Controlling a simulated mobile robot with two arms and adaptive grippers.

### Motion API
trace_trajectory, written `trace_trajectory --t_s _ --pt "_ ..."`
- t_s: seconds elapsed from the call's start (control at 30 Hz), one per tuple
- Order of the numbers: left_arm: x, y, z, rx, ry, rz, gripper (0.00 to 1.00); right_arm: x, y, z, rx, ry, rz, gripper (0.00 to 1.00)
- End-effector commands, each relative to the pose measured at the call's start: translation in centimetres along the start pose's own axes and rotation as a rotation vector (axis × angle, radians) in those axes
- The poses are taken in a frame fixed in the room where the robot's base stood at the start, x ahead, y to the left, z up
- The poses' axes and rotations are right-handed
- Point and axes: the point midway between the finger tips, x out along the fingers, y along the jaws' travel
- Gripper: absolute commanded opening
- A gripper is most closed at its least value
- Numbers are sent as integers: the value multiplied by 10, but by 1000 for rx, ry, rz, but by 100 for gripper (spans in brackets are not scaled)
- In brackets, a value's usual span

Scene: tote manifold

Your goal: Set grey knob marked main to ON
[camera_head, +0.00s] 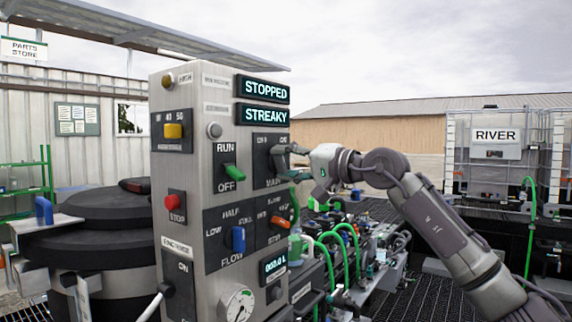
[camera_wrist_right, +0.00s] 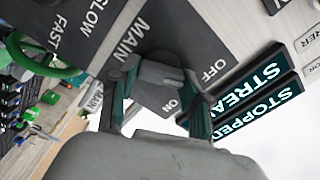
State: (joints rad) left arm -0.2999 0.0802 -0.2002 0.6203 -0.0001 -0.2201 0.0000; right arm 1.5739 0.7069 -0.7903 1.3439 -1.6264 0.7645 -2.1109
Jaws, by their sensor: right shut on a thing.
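The dark MAIN plate (camera_head: 262,172) is at the upper right of the panel front, its lettering partly covered in the head view. In the right wrist view the MAIN plate (camera_wrist_right: 185,35) shows the words MAIN, OFF and ON. The grey knob (camera_wrist_right: 160,74) sits on it, between the two fingers of my right gripper (camera_wrist_right: 160,92). My right gripper (camera_head: 284,160) is shut on this knob, and in the head view it hides most of it. Which mark the knob points to I cannot tell. My left gripper is in neither view.
Displays above read STOPPED (camera_head: 265,90) and STREAKY (camera_head: 264,115). A green RUN/OFF switch (camera_head: 230,173), a blue flow knob (camera_head: 238,239) and an orange knob (camera_head: 280,221) are close by. Green hoses (camera_head: 345,235) and pipework stand right of the panel.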

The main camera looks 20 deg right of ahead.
Motion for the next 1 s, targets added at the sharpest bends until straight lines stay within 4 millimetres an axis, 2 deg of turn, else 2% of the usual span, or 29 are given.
trace_trajectory --t_s 0.7,1.0 --pt "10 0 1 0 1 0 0 0 4 1 668 0 2 13" --pt "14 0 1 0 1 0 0 0 5 2 894 0 2 13"
